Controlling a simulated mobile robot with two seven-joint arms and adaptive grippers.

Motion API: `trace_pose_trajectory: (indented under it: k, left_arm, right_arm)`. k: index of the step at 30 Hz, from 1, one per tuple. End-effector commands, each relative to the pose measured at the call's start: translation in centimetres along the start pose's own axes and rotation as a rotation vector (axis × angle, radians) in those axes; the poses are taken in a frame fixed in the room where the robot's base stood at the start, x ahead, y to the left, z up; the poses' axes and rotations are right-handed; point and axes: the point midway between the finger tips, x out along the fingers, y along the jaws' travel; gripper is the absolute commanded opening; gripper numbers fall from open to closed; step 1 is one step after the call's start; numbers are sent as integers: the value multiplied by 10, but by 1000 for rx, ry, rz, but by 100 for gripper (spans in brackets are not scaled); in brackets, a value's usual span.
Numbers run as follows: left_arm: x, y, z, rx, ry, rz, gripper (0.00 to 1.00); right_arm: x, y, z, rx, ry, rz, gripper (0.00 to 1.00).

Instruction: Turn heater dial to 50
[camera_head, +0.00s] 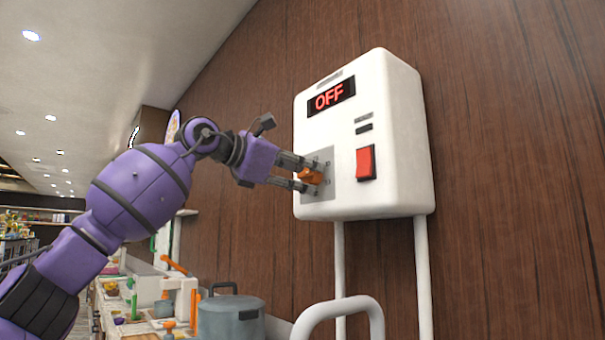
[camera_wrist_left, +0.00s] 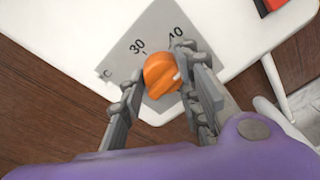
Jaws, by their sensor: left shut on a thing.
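The heater (camera_head: 345,190) is a white box on the wooden wall, with a display (camera_head: 331,96) that reads OFF in red and a red switch (camera_head: 365,162). Its orange dial (camera_head: 311,176) sits on a grey plate (camera_head: 323,158) at the lower left of the front. My left gripper (camera_head: 303,179) is shut on the dial. In the left wrist view the dial (camera_wrist_left: 162,74) is between the two fingers, with 30 and 40 printed above it; the second number is partly covered by a finger. My right gripper is not in view.
Two white pipes (camera_head: 424,270) run down from the heater. A white curved rail (camera_head: 340,308) stands below it. A grey lidded pot (camera_head: 231,316) and a cluttered counter are at the lower left. The wall to the right of the heater is clear.

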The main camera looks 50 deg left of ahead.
Motion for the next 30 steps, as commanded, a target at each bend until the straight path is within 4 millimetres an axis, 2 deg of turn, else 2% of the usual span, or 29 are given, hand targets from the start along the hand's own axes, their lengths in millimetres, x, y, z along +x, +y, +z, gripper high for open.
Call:
trace_pose_trajectory:
  k: [15, 30]
  left_arm:
    - [-2, 3, 5, 420, 21, 49, 5]
    - [-4, 4, 9, 563, 26, 67, 5]
  right_arm:
    - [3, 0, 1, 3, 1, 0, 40]
    - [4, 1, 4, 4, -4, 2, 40]
